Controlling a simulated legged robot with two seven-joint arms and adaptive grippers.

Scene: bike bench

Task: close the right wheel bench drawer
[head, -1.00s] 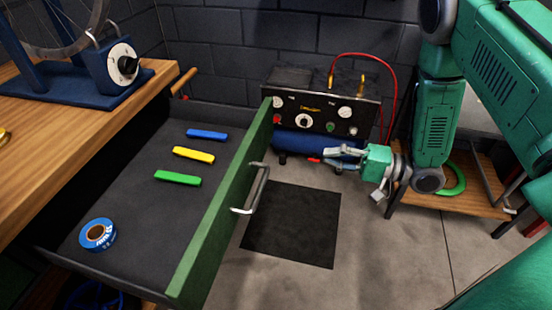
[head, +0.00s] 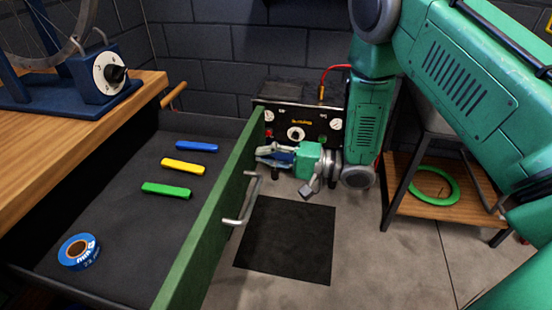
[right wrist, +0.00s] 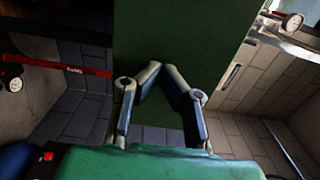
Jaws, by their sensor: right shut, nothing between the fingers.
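The bench drawer (head: 110,228) is pulled out, with its green front panel (head: 205,235) facing right. A metal handle (head: 246,200) is on that panel. My right gripper (head: 260,153) is shut and empty, just right of the panel's far part, beyond the handle. In the right wrist view its fingertips (right wrist: 157,70) meet in front of the green panel (right wrist: 185,35). I cannot tell whether they touch it. My left gripper is not in view.
The drawer holds blue (head: 197,146), yellow (head: 183,167) and green (head: 166,190) bars and a blue tape roll (head: 79,252). A dark mat (head: 288,240) lies on the floor. A wooden shelf (head: 400,190) is at right.

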